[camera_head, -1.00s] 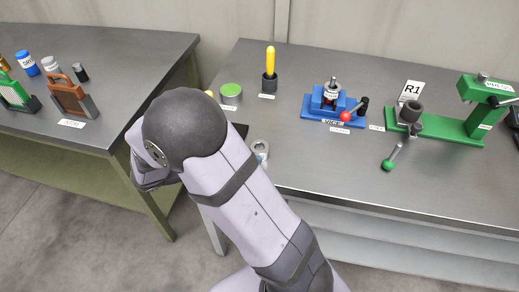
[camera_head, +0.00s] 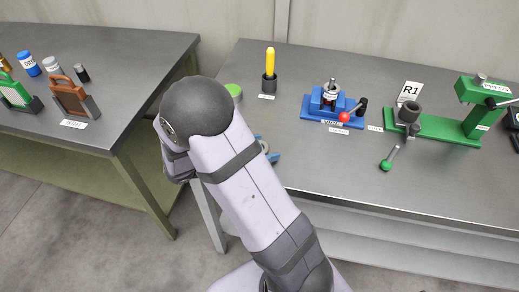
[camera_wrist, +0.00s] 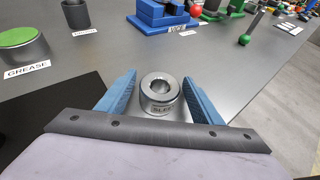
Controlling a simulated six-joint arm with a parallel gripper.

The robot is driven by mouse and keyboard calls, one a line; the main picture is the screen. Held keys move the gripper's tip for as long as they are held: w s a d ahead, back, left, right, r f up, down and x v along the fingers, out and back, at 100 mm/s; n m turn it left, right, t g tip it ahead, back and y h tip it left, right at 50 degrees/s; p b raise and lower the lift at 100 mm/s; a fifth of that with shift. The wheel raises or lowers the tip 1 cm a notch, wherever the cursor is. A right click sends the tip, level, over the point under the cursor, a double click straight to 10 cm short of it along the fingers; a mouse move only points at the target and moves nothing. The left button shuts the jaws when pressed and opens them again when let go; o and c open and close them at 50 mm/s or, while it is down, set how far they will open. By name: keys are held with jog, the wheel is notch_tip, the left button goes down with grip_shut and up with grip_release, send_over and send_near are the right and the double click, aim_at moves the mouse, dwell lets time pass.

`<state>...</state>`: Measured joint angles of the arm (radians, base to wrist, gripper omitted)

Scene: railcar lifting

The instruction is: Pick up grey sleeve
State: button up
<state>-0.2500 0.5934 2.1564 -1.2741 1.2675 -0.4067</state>
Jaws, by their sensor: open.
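The grey sleeve (camera_wrist: 160,97) is a short metal ring with a hole through its top and a label, partly readable, on its front. It stands upright on the right workbench in the wrist view. My gripper (camera_wrist: 158,80) is open, with one blue finger to the left and one to the right of the sleeve. Gaps show between the fingers and the sleeve, and nothing is held. In the head view my arm hides most of the gripper; blue finger parts (camera_head: 272,156) show just right of the arm.
A green-topped grease tin (camera_wrist: 22,47) and a dark mat (camera_wrist: 55,115) are left of the gripper. A dark cup with a yellow handle (camera_head: 270,72), a blue vice (camera_head: 330,105) and a green press (camera_head: 450,130) stand farther back. The bench (camera_head: 300,180) is bare between.

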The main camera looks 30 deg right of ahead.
jog(key=c, duration=1.4)
